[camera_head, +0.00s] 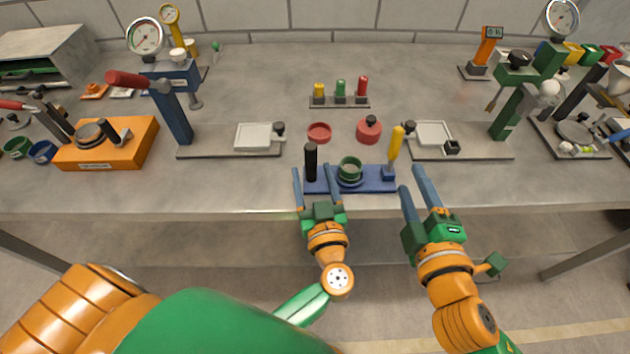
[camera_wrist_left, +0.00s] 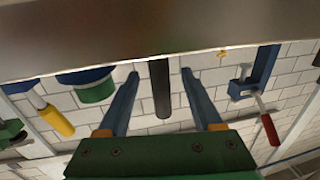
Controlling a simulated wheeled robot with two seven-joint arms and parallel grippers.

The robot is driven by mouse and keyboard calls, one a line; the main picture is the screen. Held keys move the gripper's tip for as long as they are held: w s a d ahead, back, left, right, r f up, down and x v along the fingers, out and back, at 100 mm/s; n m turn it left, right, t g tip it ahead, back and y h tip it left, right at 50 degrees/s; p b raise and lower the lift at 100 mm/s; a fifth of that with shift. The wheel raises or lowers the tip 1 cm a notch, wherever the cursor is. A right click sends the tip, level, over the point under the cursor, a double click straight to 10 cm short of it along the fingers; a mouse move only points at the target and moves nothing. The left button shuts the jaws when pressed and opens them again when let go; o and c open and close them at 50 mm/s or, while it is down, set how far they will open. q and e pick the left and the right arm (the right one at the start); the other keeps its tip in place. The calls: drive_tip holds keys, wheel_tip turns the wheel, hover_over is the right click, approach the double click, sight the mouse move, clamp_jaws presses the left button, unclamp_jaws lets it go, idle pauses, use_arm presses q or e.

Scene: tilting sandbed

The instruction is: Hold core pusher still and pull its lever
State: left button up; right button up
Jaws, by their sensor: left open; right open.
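The core pusher has a blue base (camera_head: 332,185) near the front edge of the table. A black upright handle (camera_head: 311,160) stands at its left end, a green cup (camera_head: 350,168) in its middle, and a yellow-gripped lever (camera_head: 396,142) at its right. My left gripper (camera_head: 315,183) is open at the left end. In the left wrist view the black handle (camera_wrist_left: 160,88) shows between the open fingers, with a gap on both sides. The yellow lever (camera_wrist_left: 54,120) also shows there, tilted. My right gripper (camera_head: 413,183) is open and empty, right of the lever and nearer the front.
Two presses with light square trays (camera_head: 258,137) (camera_head: 433,134) stand behind, left and right. Red round parts (camera_head: 319,132) (camera_head: 369,129) and a rack of coloured pegs (camera_head: 340,100) lie behind the pusher. An orange box (camera_head: 135,145) is far left.

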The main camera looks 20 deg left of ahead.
use_arm(q)
drive_tip(key=x, duration=0.5)
drive_tip(key=shift+w+a, duration=0.15)
drive_tip(key=shift+w, duration=0.05)
drive_tip(key=shift+c, duration=0.3)
drive_tip(key=shift+s, duration=0.1)
clamp_jaws()
idle(0.7)
